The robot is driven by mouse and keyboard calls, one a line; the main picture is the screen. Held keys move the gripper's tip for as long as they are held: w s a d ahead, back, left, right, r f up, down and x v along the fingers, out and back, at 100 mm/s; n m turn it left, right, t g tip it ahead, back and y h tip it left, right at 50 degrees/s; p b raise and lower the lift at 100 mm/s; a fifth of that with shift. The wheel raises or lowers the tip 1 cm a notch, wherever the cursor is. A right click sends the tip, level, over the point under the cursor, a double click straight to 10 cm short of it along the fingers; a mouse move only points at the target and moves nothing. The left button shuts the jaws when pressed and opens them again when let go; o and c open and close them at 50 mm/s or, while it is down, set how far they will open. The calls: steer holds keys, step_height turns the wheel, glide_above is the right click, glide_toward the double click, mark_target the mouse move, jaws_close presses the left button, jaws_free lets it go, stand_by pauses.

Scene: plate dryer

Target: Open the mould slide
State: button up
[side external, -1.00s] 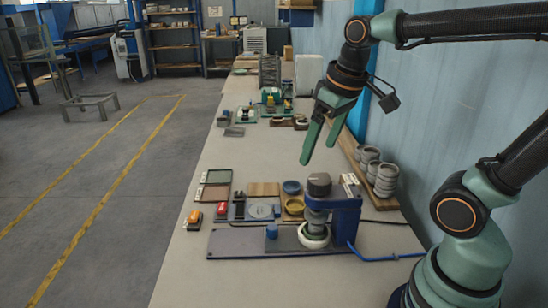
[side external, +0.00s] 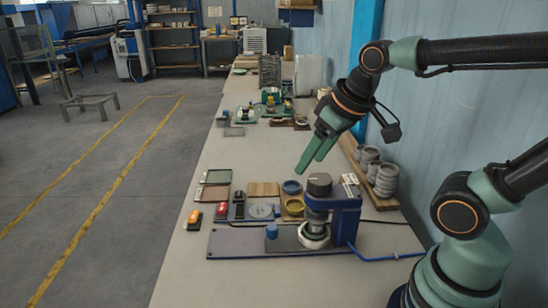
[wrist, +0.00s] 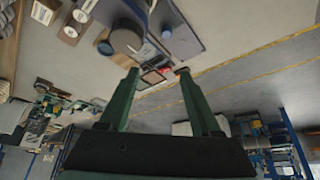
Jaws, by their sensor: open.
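The press (side external: 346,214) is a blue body with a grey cylindrical head (side external: 320,184), standing on a dark base plate (side external: 232,243). A flat slide with a blue knob (side external: 272,231) lies on the plate, its right end beside a white ring (side external: 314,238) under the head. In the wrist view the head (wrist: 126,41) and the knob (wrist: 166,33) show beyond the fingers. My gripper (side external: 310,166) is open and empty, in the air above and behind the press, its green fingers angled down to the left. It also shows in the wrist view (wrist: 158,71). It touches nothing.
Stacked grey cups (side external: 383,178) stand by the wall at right. A blue hose (side external: 385,257) runs right. The bench front is clear.

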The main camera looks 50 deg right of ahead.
steer(key=w+f+g, duration=0.3)
steer(key=w+f, duration=0.2)
steer(key=w, duration=0.1)
steer(key=g, duration=0.2)
glide_toward(272, 227)
step_height(272, 227, down, 10)
steer(key=shift+w+f, duration=0.1)
steer(key=shift+f, duration=0.05)
stand_by(0.3)
jaws_close()
stand_by(1.3)
